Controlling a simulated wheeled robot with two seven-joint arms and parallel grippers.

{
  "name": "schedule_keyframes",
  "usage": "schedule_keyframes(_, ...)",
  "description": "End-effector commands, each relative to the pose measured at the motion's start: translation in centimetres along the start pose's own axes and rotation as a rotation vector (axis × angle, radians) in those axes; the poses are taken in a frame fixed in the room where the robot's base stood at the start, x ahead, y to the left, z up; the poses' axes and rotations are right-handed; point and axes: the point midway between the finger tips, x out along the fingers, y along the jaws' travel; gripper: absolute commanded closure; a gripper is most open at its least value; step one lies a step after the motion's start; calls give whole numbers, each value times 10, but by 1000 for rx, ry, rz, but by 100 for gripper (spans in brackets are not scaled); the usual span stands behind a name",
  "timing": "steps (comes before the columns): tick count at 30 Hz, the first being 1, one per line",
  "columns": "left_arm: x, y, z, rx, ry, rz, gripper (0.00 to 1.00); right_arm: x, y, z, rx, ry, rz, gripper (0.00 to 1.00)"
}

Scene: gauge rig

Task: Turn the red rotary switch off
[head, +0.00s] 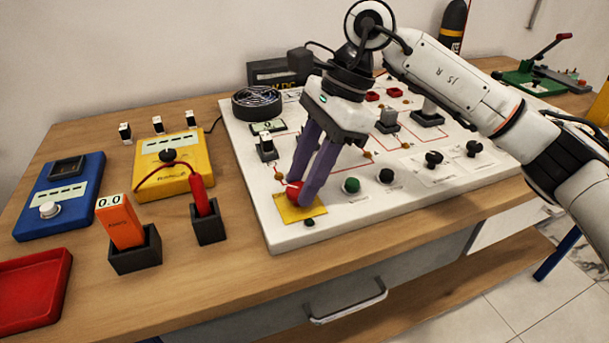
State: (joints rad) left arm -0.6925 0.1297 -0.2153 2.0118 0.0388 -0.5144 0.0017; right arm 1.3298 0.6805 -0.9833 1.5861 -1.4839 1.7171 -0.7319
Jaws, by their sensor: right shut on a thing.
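The red rotary switch (294,189) sits on a yellow plate (301,212) at the front left corner of the white panel. My right gripper (302,190) comes down from above with its purple fingers shut on the red switch. The fingers cover much of the switch, so its turned position cannot be told. My left gripper is not in view.
The white panel (350,225) carries a green knob (351,185), several black knobs and small blocks. Left of it are a yellow meter (176,181), a blue meter (60,195), an orange tester (120,222) in a black holder and a red tray (34,290).

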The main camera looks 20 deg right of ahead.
Motion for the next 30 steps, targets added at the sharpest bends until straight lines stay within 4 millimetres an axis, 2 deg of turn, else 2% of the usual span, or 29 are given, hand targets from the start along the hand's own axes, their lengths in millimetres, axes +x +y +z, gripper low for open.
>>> schedule_keyframes(1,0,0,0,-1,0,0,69,-2,-1,1,-3,-2,-4,90)
schedule_keyframes(2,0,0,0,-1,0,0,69,-2,-1,1,-3,-2,-4,63)
schedule_keyframes(4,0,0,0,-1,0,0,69,-1,-1,1,-2,-2,-4,51)
schedule_keyframes(12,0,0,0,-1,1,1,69,-1,0,0,0,-1,-2,50)
schedule_keyframes(16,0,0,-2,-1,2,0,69,-8,-1,0,1,-1,-4,50)
schedule_keyframes(30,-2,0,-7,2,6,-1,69,-91,-1,1,0,-2,-4,50)
